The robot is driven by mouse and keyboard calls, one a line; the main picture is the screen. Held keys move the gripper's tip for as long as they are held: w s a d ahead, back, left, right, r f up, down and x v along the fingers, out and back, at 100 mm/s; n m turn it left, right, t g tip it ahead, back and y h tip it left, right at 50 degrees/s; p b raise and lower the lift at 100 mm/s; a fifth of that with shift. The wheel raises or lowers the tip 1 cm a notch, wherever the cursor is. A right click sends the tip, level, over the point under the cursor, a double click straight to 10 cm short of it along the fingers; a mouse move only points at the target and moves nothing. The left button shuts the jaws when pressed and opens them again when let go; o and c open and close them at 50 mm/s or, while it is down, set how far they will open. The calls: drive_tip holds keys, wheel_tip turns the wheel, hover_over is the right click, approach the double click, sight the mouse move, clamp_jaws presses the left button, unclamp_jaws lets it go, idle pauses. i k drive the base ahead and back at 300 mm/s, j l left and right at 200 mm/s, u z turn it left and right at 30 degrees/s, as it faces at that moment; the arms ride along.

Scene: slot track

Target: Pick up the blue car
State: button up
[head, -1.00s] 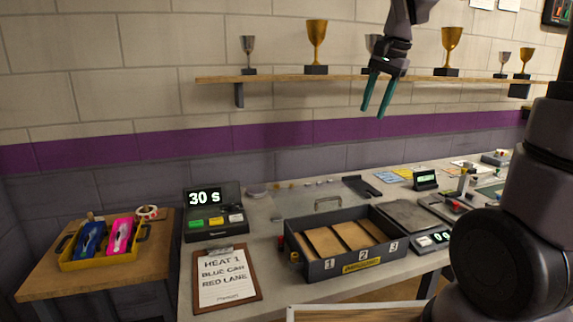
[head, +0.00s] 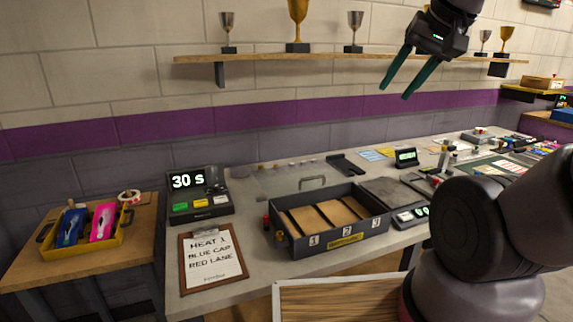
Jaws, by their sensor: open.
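The blue car (head: 70,227) lies in a yellow tray (head: 84,250) on the small wooden table at the far left. A pink car (head: 102,222) lies beside it on its right. My gripper (head: 394,88) is raised in front of the wall, at upper right, far from the blue car. Its two teal fingers are apart, pointing down and left, with nothing between them.
A clipboard (head: 212,259) reading "HEAT 1 BLUE CAR RED LANE" lies on the grey bench. Behind it stands a timer (head: 200,197) showing 30 s. A dark box with numbered compartments (head: 345,238) stands to the right. A shelf (head: 270,57) with trophies runs along the wall.

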sight(72, 228)
drive_tip(key=u, duration=1.7)
